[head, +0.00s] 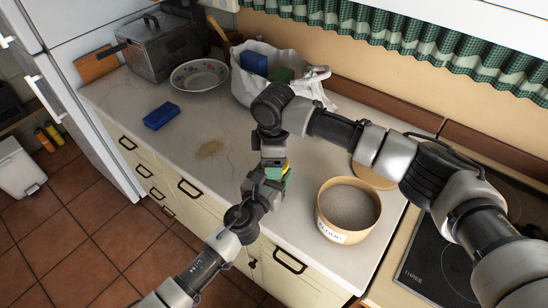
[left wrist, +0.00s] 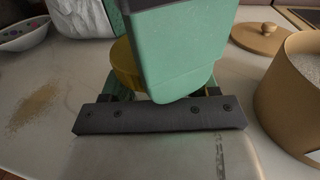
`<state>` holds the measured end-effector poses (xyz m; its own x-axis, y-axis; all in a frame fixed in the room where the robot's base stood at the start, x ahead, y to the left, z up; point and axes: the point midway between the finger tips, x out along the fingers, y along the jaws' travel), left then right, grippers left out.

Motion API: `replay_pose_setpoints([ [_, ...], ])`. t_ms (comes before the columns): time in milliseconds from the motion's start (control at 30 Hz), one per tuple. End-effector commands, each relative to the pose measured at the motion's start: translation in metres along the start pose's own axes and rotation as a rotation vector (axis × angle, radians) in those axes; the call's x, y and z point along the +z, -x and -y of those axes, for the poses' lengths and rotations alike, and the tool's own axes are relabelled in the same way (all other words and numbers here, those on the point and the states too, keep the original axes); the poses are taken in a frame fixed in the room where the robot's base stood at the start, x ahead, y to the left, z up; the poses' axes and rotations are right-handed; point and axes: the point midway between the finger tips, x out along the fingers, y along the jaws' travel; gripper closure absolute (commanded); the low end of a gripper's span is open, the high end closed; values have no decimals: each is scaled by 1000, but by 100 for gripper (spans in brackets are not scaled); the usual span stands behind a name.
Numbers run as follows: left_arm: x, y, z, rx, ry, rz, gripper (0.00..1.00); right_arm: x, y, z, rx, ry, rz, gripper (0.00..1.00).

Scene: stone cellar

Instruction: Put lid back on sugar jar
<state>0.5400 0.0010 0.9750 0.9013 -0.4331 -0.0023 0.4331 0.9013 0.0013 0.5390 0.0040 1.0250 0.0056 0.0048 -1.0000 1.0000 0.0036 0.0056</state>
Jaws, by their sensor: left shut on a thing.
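My left gripper (head: 272,185) is shut on a yellow rounded thing (left wrist: 124,66) above the counter. In the left wrist view a large pale green piece covers much of the yellow thing, so its shape is unclear. My right gripper (head: 272,152) comes down from above onto the same spot; its jaws are hidden. A round tan jar (head: 330,216) stands open on the counter to the right, full of pale grains. Its label seems to read FLOUR. A round wooden lid (left wrist: 258,38) with a knob lies on the counter behind it, partly hidden by my right arm in the head view.
A brown spill (head: 210,149) lies on the counter (head: 235,190). Farther back are a blue block (head: 161,116), a bowl (head: 199,75), a metal box (head: 160,45) and a white bag (head: 300,85) of things. A dark cooktop (head: 440,265) is at right.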

Motion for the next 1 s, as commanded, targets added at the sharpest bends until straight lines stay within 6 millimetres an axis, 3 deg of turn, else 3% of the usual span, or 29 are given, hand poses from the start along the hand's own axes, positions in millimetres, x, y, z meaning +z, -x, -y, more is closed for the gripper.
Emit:
replay_pose_setpoints([
  [33,2,0,3,-6,0,5,82,2,-9,2,-6,-5,9,53],
  [300,2,0,4,-8,0,8,82,3,-10,1,-6,-8,11,53],
  [1000,3,-1,3,-7,1,9,82,2,0,2,-8,-4,12,53],
])
